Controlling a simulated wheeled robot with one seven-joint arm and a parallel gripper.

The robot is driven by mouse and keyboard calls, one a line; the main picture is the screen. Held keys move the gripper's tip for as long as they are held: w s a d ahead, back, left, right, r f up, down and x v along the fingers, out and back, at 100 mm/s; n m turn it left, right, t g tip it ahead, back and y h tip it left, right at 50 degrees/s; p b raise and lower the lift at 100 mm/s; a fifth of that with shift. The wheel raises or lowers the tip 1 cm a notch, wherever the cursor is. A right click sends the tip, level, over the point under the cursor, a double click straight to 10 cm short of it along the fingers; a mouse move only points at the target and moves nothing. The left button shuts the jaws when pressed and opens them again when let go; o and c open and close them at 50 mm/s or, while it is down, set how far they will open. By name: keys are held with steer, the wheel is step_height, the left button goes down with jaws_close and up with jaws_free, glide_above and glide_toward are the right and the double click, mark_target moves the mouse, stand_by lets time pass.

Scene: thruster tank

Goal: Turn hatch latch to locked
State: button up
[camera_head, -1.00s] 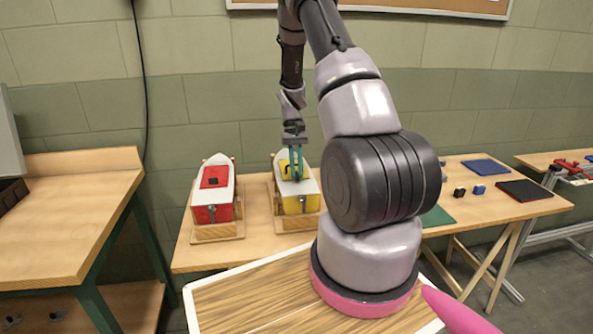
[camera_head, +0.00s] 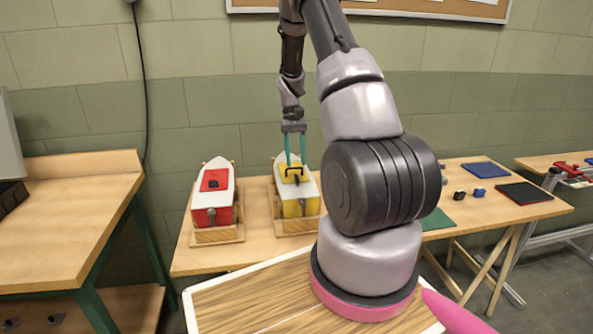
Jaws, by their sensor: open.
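Two model boats stand in wooden cradles on the workbench. The yellow-and-white boat (camera_head: 309,189) has a yellow hatch with a dark latch piece (camera_head: 293,171) on its deck. The red-and-white boat (camera_head: 224,195) stands to its left, with a red hatch and a small dark piece on it. My gripper (camera_head: 295,161) is over the yellow boat, pointing down, with its teal fingers spread apart. The fingertips are close to the dark latch piece, one on each side in this view. I cannot tell whether they touch it, and the latch's exact turn is too small to read.
The workbench (camera_head: 195,262) also holds a green mat (camera_head: 437,219), a blue mat (camera_head: 485,168), a dark red-edged mat (camera_head: 524,191) and small black and blue blocks (camera_head: 479,191) at right. Another wooden bench (camera_head: 65,215) stands at left. The wall is close behind.

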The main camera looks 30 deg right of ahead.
steer(key=v, duration=0.5)
steer(key=shift+w+d+r, duration=0.1)
steer(key=shift+w+r, duration=0.05)
steer(key=shift+r, duration=0.25)
